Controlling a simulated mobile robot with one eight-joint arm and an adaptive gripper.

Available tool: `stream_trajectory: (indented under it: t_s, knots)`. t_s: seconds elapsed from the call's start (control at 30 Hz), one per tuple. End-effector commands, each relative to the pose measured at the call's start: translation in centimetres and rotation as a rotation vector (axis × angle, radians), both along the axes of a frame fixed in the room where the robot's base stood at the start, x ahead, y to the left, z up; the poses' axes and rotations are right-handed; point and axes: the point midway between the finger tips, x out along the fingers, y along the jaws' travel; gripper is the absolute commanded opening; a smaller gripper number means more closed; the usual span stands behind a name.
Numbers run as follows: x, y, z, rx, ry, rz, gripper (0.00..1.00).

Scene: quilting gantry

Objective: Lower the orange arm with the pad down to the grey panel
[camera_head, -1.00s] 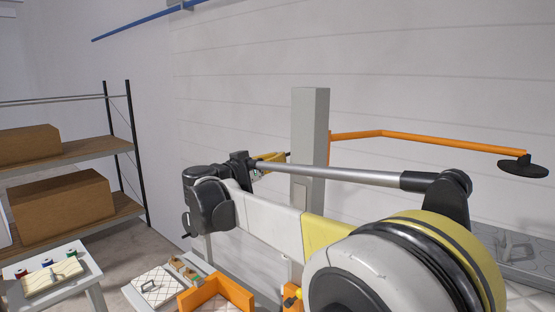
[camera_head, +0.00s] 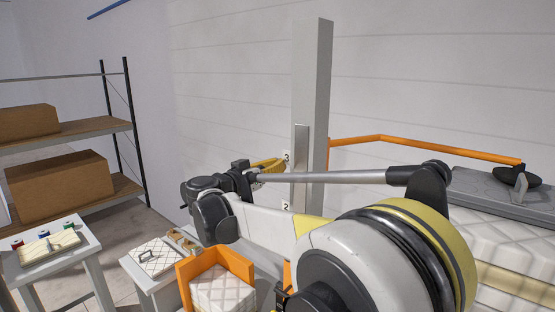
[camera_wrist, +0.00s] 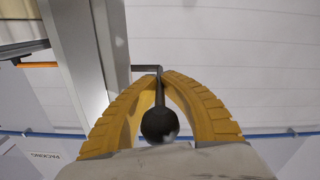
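The orange arm (camera_head: 430,143) runs right from a tall grey post (camera_head: 318,80). Its black pad (camera_head: 515,176) is at the right end, low over the grey panel (camera_head: 480,190); I cannot tell whether they touch. The panel lies on a white quilted block.
A shelf with cardboard boxes (camera_head: 65,185) stands at the left. Another stand (camera_head: 155,257) holds a quilted piece with a handle. An orange corner frame (camera_head: 230,262) holds a quilted block below my arm.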

Motion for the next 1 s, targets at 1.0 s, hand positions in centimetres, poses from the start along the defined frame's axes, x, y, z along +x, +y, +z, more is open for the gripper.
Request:
stream_trajectory:
  t_s: [1.0]
  knots:
    - [-0.61,0.53,-1.13,0.0,0.0,0.001,0.31]
